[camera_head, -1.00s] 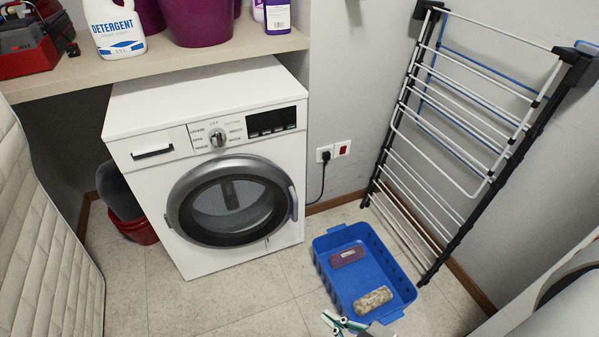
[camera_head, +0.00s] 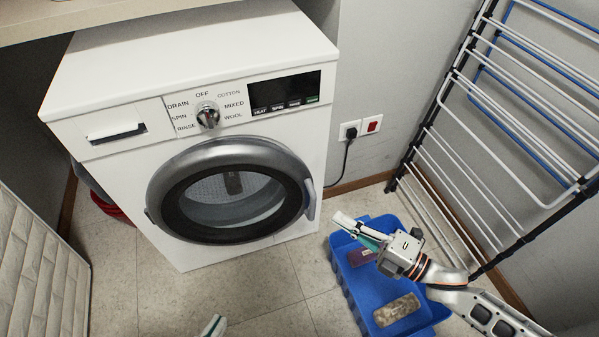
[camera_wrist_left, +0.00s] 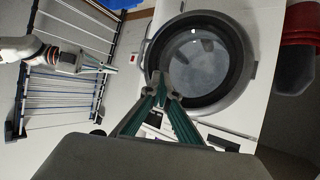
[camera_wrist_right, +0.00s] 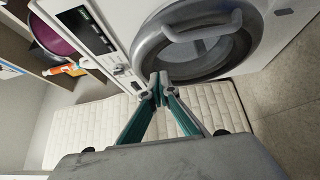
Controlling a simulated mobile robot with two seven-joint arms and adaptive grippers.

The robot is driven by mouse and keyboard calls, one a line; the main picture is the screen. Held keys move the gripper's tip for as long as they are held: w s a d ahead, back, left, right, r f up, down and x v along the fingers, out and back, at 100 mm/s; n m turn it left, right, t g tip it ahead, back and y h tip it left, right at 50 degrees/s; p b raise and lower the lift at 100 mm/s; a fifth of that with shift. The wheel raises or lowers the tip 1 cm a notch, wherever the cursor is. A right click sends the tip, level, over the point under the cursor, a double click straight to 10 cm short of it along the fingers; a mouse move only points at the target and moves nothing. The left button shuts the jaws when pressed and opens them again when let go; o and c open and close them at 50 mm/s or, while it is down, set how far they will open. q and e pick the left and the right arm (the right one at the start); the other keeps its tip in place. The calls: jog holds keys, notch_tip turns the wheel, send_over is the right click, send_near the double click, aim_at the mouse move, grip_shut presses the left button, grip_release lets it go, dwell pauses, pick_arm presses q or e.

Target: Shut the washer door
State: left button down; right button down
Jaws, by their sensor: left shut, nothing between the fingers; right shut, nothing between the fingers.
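The white washer (camera_head: 110,75) stands ahead, its round grey-rimmed door (camera_head: 232,148) on the front with a handle (camera_head: 310,200) at the right edge. The door lies close to the washer's front; I cannot tell whether a small gap is left. My right gripper (camera_head: 338,219) is shut and empty, right of and slightly below the handle, apart from it and over a blue crate. My left gripper (camera_head: 213,326) shows only its tip at the bottom edge, below the door. In the left wrist view it is shut (camera_wrist_left: 161,80), with the door beyond.
The blue crate (camera_head: 345,292) holds two small items on the floor at right. A drying rack (camera_head: 480,130) leans on the right wall. A quilted pale panel (camera_head: 35,270) stands at left. Tiled floor (camera_head: 180,300) is clear before the washer.

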jog(key=b, duration=0.2)
send_near(292, 177)
jog(key=a, duration=0.4)
jog(key=w, duration=0.3)
jog(key=shift+a+f+n, duration=0.15)
jog(key=shift+a+n, duration=0.15)
jog(key=shift+a, duration=0.05)
pick_arm(q)
jog(key=d, duration=0.1)
jog(key=n, duration=0.1)
jog(key=d, duration=0.1)
jog(key=shift+w+d+r+n+h, duration=0.25)
jog(key=shift+d+r+n+h, duration=0.05)
jog(key=shift+r+n, duration=0.1)
pick_arm(e)
jog(key=shift+w, duration=0.25)
pick_arm(q)
jog(key=shift+s, duration=0.1)
